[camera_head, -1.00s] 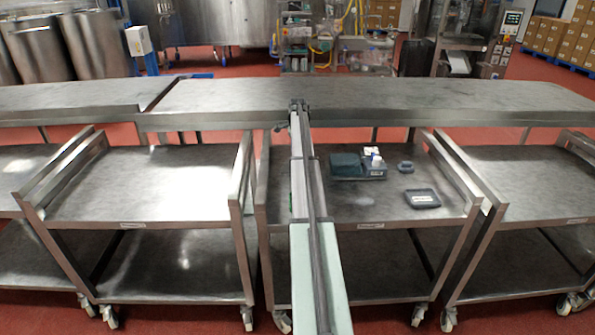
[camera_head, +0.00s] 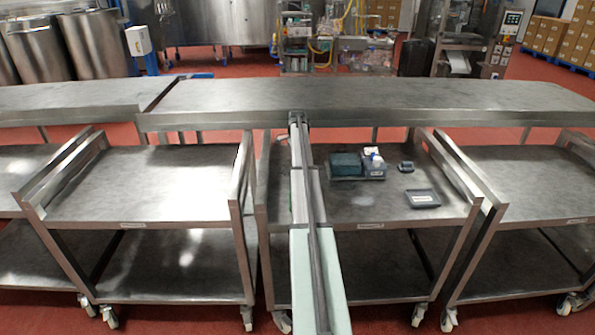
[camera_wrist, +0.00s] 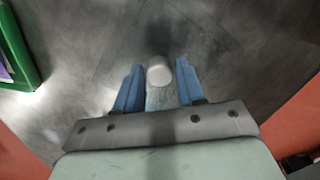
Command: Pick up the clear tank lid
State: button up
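In the wrist view a pale, round, cap-like piece (camera_wrist: 160,71) lies between the tips of my gripper's two blue fingers (camera_wrist: 159,66). A pale bluish, see-through-looking strip runs below it between the fingers; it may be the clear tank lid, but I cannot tell where its edges lie. The fingers stand apart, with narrow gaps showing beside the round piece, so my gripper looks open. In the head view my arm hides the fingers and this piece.
A green tray (camera_wrist: 22,55) with something purple lies at the wrist view's left. On the cart shelf (camera_head: 345,207) stand a teal block (camera_head: 346,164), a grey-blue unit with a white top (camera_head: 374,163), a small dark piece (camera_head: 406,166) and a dark tray (camera_head: 422,198). The steel table (camera_head: 400,98) behind is clear.

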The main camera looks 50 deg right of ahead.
grip_shut()
jog(key=shift+r, duration=0.1)
jog(key=shift+r, duration=0.25)
notch_tip(320, 180, up, 9)
jog(key=s+d+r+n, duration=0.2)
jog(key=s+d+r, duration=0.1)
jog(key=s+d, duration=0.4)
jog(key=s+d+r+n, duration=0.2)
jog(key=s+d+r, duration=0.1)
jog(key=s+d, duration=0.4)
jog(key=shift+s+r, duration=0.2)
jog(key=shift+s, duration=0.5)
